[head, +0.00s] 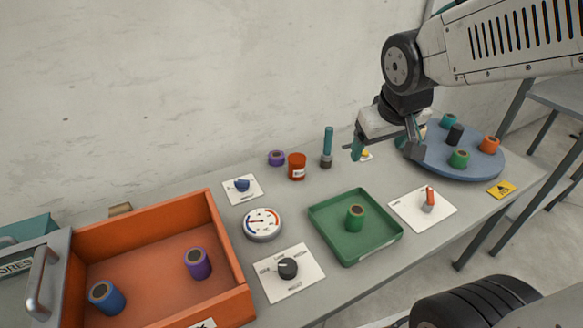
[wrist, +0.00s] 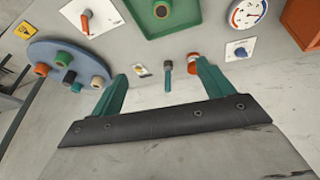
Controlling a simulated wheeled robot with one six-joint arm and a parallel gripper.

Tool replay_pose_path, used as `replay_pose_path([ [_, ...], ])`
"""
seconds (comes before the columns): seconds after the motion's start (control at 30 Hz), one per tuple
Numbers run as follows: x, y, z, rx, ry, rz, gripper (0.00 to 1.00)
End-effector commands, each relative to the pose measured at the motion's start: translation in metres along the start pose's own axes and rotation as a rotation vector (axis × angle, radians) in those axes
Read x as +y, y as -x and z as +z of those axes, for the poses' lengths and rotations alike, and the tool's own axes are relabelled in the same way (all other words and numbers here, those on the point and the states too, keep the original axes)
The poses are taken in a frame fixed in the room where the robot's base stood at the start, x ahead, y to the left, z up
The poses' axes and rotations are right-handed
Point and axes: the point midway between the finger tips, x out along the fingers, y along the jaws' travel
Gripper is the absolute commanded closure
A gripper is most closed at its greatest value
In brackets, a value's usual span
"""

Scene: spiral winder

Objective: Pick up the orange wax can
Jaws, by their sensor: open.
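The orange wax can (head: 297,167) is a short orange-red can with a pale label. It stands upright on the grey table near the wall, between a purple spool (head: 277,158) and a teal-handled tool (head: 327,145). In the wrist view the can (wrist: 193,59) is partly hidden behind the tip of the right-hand finger. My gripper (head: 384,143) is to the right of the can in the head view, above the table. In the wrist view its two teal fingers (wrist: 162,76) are spread apart with nothing held between them.
A round blue turntable (head: 480,167) carries several spools. A green tray (head: 325,222) holds a green spool. An orange drawer (head: 160,235) holds a blue and a purple spool. A gauge (head: 262,224), a dial panel (head: 288,282) and a blue-knob panel (head: 242,198) lie at the front and left.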

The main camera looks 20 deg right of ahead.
Motion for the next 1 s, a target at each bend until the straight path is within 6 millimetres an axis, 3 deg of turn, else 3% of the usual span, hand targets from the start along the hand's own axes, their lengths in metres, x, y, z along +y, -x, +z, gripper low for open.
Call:
replay_pose_path([
  [0.03, 0.003, -0.022, -0.02, 0.035, 0.018, 0.011, 0.2],
  [0.2, 0.008, -0.087, -0.085, 0.211, 0.095, 0.017, 0.2],
  [0.43, -0.009, -0.178, -0.143, 0.446, 0.193, -0.073, 0.2],
  [0.6, -0.035, -0.237, -0.158, 0.61, 0.24, -0.207, 0.2],
  [0.7, -0.05, -0.261, -0.157, 0.69, 0.246, -0.289, 0.2],
  [0.83, -0.065, -0.28, -0.153, 0.765, 0.241, -0.373, 0.2],
  [1.0, -0.074, -0.29, -0.151, 0.813, 0.235, -0.425, 0.2],
])
